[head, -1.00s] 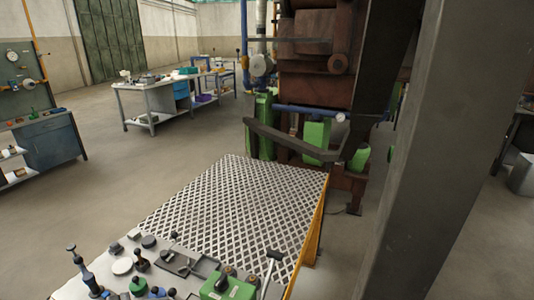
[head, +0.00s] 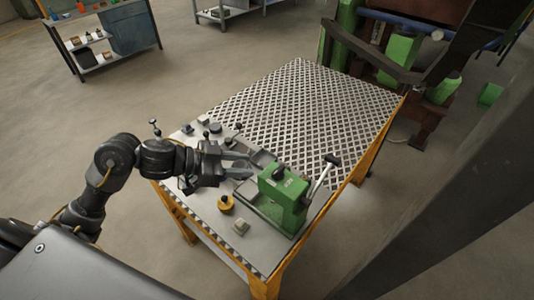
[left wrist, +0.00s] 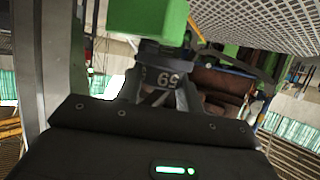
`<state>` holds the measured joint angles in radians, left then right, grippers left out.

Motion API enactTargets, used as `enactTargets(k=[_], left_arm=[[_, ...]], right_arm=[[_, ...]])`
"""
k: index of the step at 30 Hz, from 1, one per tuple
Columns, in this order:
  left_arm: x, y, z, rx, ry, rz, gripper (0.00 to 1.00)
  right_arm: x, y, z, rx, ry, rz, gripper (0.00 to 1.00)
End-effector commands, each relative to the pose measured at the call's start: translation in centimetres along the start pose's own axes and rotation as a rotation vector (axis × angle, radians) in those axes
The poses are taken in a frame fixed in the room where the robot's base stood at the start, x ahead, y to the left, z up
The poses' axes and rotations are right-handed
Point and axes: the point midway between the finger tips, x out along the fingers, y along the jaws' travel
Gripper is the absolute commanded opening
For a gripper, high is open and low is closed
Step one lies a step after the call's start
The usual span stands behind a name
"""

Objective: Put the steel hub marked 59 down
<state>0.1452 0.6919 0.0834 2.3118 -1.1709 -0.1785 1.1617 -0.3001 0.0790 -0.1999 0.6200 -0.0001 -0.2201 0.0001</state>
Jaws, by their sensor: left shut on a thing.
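My left gripper (head: 245,164) reaches in from the left over the near part of the work table, just left of the green press-like fixture (head: 283,187). In the left wrist view, the dark steel hub marked 59 (left wrist: 161,78) sits between the fingers, its number facing the camera upside down. The gripper is shut on it. In the head view I cannot clearly separate the hub from the fingertips and the fixture behind. A green block of the fixture (left wrist: 147,18) shows just beyond the hub in the left wrist view. My right gripper is not in view.
The table has a bare grating (head: 305,115) at the back. A yellow round part (head: 226,204) and a small pale block (head: 241,227) lie near the front edge. A lever with a dark knob (head: 322,175) rises right of the fixture. A thick grey post (head: 470,200) stands at right.

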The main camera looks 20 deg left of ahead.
Motion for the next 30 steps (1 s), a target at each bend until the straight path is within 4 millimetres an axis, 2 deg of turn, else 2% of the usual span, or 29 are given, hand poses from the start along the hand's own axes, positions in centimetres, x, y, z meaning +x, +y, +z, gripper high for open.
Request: enactTargets(k=[5, 10, 15, 17, 21, 24, 30], left_arm=[[-0.5, 0.5, 2.5, -0.009, -0.003, -0.003, 0.0], [-2.0, 0.3, 6.9, -0.023, -0.008, -0.029, 0.0], [-4.8, -1.2, 11.7, -0.028, -0.015, -0.057, 0.0], [-5.8, -2.1, 12.9, -0.026, -0.014, -0.062, 0.0], [-7.5, -4.5, 13.5, -0.02, -0.006, -0.065, 0.0], [-8.0, -6.2, 12.4, -0.014, 0.0, -0.06, 0.0], [-8.0, -7.0, 10.8, -0.011, 0.003, -0.037, 0.0]], right_arm=[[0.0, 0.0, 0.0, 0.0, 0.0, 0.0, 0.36], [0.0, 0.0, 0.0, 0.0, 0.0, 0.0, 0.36], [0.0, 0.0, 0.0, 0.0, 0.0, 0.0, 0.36], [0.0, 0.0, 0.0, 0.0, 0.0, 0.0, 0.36], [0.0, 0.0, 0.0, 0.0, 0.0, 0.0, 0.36], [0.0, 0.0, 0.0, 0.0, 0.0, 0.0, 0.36], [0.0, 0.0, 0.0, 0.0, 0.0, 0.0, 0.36]])
